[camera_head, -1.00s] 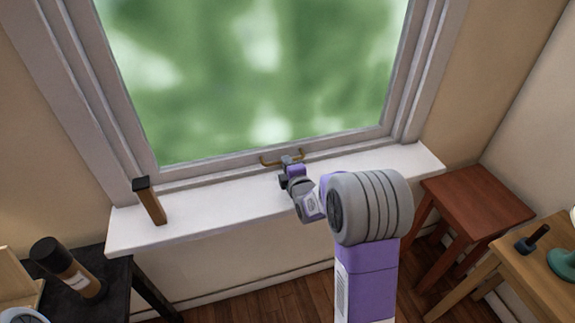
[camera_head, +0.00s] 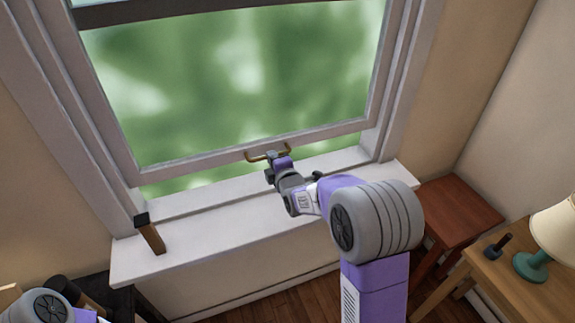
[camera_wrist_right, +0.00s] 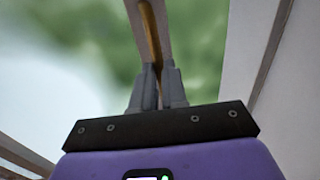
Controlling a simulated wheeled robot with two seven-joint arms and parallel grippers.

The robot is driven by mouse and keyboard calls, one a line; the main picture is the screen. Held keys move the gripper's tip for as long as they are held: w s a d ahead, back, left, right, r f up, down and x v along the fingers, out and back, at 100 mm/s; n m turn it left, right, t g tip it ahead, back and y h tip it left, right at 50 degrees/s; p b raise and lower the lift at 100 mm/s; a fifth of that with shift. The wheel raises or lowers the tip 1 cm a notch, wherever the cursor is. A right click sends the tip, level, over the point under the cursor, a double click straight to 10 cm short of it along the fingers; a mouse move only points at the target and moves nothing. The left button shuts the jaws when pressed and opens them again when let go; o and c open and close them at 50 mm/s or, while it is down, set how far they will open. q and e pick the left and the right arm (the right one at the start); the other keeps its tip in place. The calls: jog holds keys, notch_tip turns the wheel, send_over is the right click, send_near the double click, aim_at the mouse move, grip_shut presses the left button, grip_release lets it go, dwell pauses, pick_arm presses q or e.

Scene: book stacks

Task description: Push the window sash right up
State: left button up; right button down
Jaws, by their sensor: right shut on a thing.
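The window sash (camera_head: 200,162) is a grey-white frame around a large pane with blurred green outside. Its bottom rail stands above the white sill (camera_head: 200,245), with a strip of green showing in the gap below. A brass handle (camera_head: 254,157) is fixed on the bottom rail. My right gripper (camera_head: 272,157) is at the handle. In the right wrist view my right gripper (camera_wrist_right: 159,80) has its fingers shut on the brass handle bar (camera_wrist_right: 150,35). At the lower left of the head view, part of my left arm shows, but its gripper does not.
A wood block with a dark end (camera_head: 150,234) stands on the sill at the left. A red-brown stool (camera_head: 450,210) is below right. A wooden table (camera_head: 505,275) holds a lamp (camera_head: 555,240) and a small dark object (camera_head: 497,244). A black table is at lower left.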

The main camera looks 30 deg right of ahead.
notch_tip(320, 180, up, 12)
jog(key=p, duration=0.7)
jog(key=shift+r, duration=0.15)
jog(key=c, duration=1.2)
grip_release()
jog(key=shift+o, duration=0.2)
jog(key=p+v, duration=0.2)
jog(key=v, duration=0.5)
jog(key=shift+s, duration=0.3)
jog(key=shift+a+f, duration=0.1)
jog(key=shift+f, duration=0.1)
